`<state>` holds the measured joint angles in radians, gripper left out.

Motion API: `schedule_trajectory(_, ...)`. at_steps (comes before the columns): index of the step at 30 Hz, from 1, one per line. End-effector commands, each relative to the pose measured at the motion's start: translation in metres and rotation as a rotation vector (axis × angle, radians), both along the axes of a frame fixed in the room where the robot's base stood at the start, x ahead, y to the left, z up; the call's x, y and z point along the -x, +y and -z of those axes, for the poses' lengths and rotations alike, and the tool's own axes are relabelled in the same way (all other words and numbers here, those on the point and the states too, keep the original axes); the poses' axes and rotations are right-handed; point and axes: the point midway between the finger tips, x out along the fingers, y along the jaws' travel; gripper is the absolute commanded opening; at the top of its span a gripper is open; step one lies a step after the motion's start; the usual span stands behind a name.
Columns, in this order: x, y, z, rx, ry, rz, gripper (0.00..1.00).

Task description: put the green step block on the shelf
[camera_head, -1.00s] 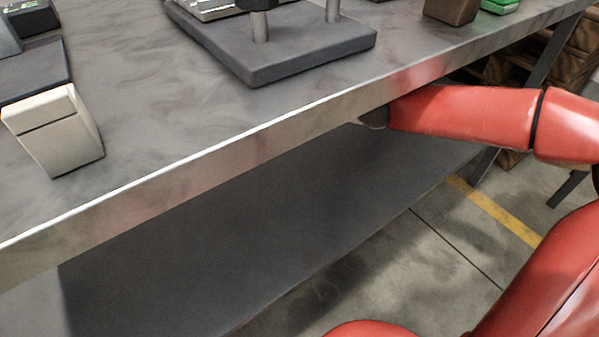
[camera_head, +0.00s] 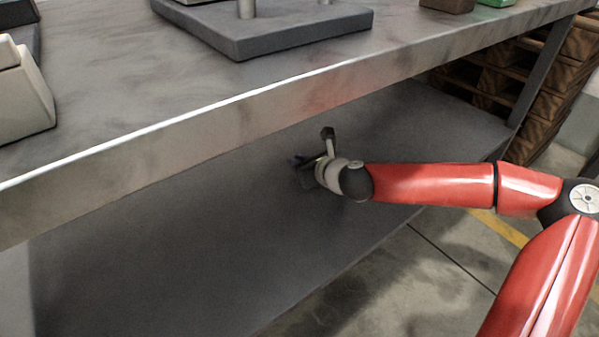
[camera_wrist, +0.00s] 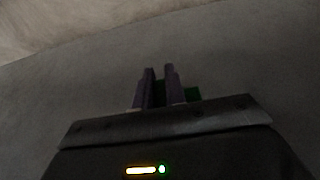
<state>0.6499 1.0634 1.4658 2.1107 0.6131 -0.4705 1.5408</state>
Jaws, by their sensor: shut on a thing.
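My gripper (camera_head: 304,168) is under the bench top, over the dark lower shelf (camera_head: 170,240), in the head view. In the wrist view my gripper (camera_wrist: 160,72) has its two fingers close together on the green step block (camera_wrist: 193,94). The block is very dark there; only small green parts show between and beside the fingers, and the rest is hidden. I cannot make the block out in the head view. Whether it touches the shelf I cannot tell.
The bench top (camera_head: 110,110) overhangs the shelf, with its front edge above my arm. On it stand a grey stand base (camera_head: 270,38), a pale block (camera_head: 22,100) and a green item (camera_head: 497,2). Wooden pallets (camera_head: 545,105) stand behind at right. The shelf's visible surface is clear.

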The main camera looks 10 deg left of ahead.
Motion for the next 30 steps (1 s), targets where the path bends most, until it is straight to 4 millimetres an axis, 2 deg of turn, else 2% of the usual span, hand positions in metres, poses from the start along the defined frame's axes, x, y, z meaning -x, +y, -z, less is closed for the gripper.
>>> schedule_trajectory(1,0.000,0.000,0.012,-0.002,0.003,-0.001,0.00)
schedule_trajectory(4,0.000,0.000,0.026,-0.001,0.003,-0.002,0.00)
schedule_trajectory(11,0.000,0.000,0.027,0.001,-0.001,0.000,0.00)
schedule_trajectory(12,0.000,0.000,0.028,0.001,0.001,0.000,0.16)
schedule_trajectory(16,0.000,0.000,0.028,0.001,0.001,0.000,0.34)
schedule_trajectory(26,0.001,-0.002,0.026,0.001,0.001,0.000,0.34)
schedule_trajectory(30,0.010,-0.014,0.019,0.000,0.001,0.001,0.34)
